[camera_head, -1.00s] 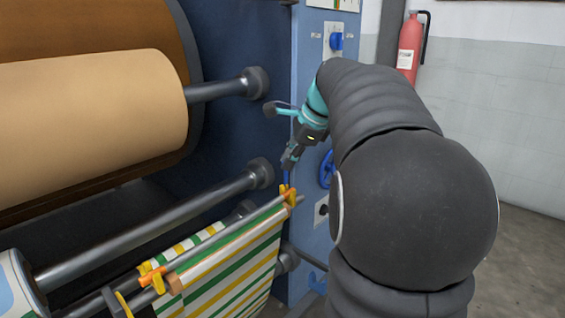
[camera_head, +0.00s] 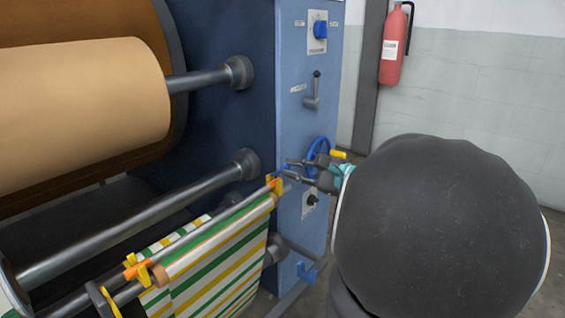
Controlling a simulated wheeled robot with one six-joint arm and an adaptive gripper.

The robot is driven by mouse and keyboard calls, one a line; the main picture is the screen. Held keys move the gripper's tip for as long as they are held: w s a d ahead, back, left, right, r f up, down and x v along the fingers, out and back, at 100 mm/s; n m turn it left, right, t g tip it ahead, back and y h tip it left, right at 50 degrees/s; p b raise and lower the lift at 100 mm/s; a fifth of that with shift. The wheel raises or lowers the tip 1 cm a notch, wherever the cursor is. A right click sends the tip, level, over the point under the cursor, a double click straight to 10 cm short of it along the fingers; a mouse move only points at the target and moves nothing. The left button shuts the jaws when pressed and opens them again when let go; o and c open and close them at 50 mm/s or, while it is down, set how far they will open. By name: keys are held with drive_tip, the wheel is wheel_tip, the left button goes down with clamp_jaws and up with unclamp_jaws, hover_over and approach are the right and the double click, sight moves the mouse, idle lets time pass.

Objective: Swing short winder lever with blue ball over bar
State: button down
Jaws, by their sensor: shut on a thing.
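The winder bar (camera_head: 215,226) runs along the top of the striped fabric roll, with a yellow-orange lever piece (camera_head: 275,186) at its right end. A small blue ball (camera_head: 284,170) shows just above that end, between my fingertips. My gripper (camera_head: 288,169) comes in from the right and is shut on the blue ball of the short lever. The lever's stem is too small and covered to make out clearly. Another orange and yellow lever piece (camera_head: 140,271) sits at the bar's left end.
A blue handwheel (camera_head: 319,150) is on the blue panel right behind my gripper. The panel also carries a grey crank lever (camera_head: 313,92) and a blue knob (camera_head: 320,29). Dark rollers (camera_head: 140,222) lie to the left. A fire extinguisher (camera_head: 396,45) hangs on the wall.

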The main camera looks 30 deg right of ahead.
drive_tip(key=shift+s+d+f+t+y, duration=0.1)
drive_tip(key=shift+s+f+t+y, duration=0.1)
drive_tip(key=shift+f+t+y, duration=0.85)
drive_tip(key=shift+s+d+f+t+y, duration=0.1)
drive_tip(key=shift+s+f+t+y, duration=0.2)
drive_tip(key=shift+f+t, duration=1.35)
drive_tip(key=shift+a+r+t, duration=0.1)
drive_tip(key=shift+r+t, duration=0.35)
drive_tip(key=shift+t, duration=0.15)
drive_tip(key=shift+n, duration=0.3)
drive_tip(key=c, duration=1.1)
unclamp_jaws()
drive_tip(key=shift+w, duration=0.1)
drive_tip(key=shift+c, duration=0.2)
